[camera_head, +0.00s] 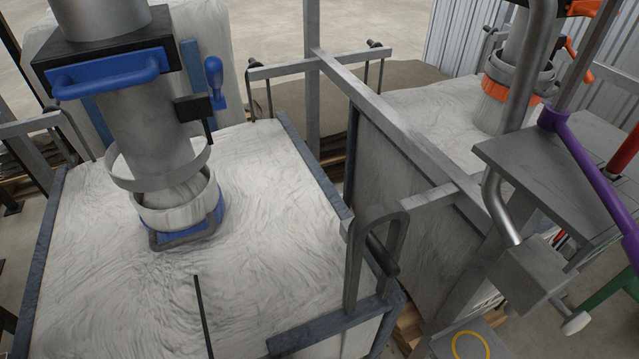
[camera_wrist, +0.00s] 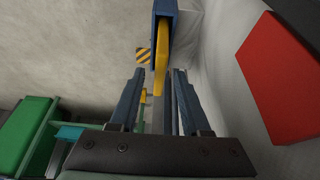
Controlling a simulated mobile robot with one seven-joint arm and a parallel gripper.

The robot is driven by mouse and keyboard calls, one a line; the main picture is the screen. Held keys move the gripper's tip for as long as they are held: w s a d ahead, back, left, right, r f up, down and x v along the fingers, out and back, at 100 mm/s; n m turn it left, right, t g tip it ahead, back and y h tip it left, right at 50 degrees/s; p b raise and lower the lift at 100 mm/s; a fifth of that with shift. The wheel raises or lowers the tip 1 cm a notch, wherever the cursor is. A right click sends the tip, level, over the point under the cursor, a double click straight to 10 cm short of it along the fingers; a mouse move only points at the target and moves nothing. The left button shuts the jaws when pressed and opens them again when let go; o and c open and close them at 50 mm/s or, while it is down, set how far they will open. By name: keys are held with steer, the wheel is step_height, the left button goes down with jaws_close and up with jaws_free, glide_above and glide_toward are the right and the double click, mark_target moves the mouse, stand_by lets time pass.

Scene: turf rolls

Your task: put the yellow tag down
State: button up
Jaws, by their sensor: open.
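In the wrist view my gripper (camera_wrist: 159,75) is open, with its two dark blue-grey fingers apart. A narrow yellow piece (camera_wrist: 161,58), perhaps the yellow tag, shows just beyond and between the fingertips, at the lower end of a dark blue holder (camera_wrist: 165,12). I cannot tell whether it touches a finger. No tag can be made out for sure in the head view, and my gripper does not show there.
The head view shows a wrinkled white bulk bag (camera_head: 265,235) under a grey spout (camera_head: 150,120) with blue handles. Metal frame bars (camera_head: 400,125) stand between it and another bag. A red panel (camera_wrist: 278,75) and green parts (camera_wrist: 28,130) flank my gripper.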

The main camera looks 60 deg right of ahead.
steer(key=p+v, duration=0.1)
steer(key=v, duration=0.7)
